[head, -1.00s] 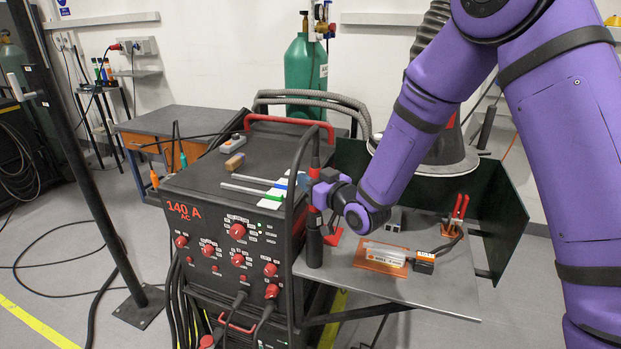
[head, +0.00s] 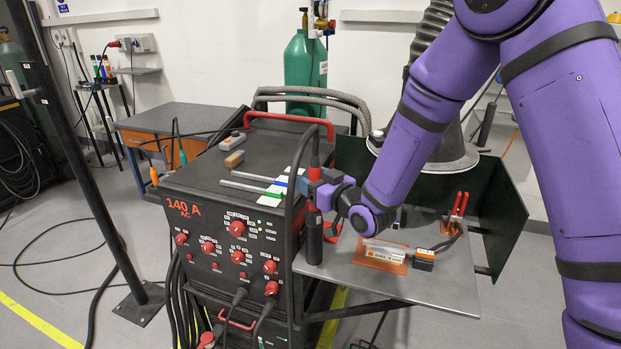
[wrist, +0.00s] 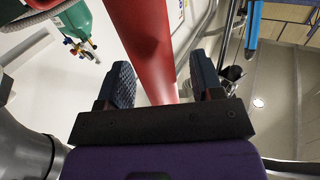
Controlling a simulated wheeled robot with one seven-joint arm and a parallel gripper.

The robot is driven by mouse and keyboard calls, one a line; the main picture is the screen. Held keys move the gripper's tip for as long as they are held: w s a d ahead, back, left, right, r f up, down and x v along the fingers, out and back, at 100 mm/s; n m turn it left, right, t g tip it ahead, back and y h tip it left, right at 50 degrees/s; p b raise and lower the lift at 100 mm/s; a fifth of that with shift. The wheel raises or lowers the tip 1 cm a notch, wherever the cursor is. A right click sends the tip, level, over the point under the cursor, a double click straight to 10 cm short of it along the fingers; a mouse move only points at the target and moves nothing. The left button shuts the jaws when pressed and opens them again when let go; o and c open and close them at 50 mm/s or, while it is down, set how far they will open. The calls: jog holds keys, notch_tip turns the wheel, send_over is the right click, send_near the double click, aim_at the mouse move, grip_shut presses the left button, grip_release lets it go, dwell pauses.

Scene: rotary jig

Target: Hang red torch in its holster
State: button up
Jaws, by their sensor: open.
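The red torch (head: 314,192) stands upright at the right side of the black welding machine, with a dark cylinder (head: 314,240) below its red part. My gripper (head: 314,186) is at the red part, its jaws open. In the wrist view the red body (wrist: 152,40) passes between the two fingers (wrist: 163,84), with a narrow gap on each side. I cannot tell a holster apart from the dark parts around the torch.
The welding machine (head: 190,215) has white, blue and green rods on top. A grey side shelf (head: 400,290) holds an orange plate with a part and red-handled pliers (head: 460,204). A dark green screen (head: 497,225) stands behind them. A black cable arches close to the torch.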

jog(key=v, duration=0.9)
jog(key=s+d+r+m+g+h, duration=0.4)
jog(key=d+r+h, duration=0.5)
jog(key=d+r, duration=0.5)
jog(key=s+d+r+m+g+h, duration=0.1)
jog(key=s+d, duration=0.3)
jog(key=s, duration=0.8)
jog(key=s+d+r+m+g+h, duration=0.1)
jog(key=s+d+r+m+g, duration=0.2)
jog(key=s, duration=0.8)
jog(key=d+r, duration=0.1)
jog(key=d, duration=0.1)
jog(key=shift+s+d+g+h, duration=0.3)
jog(key=shift+s, duration=0.1)
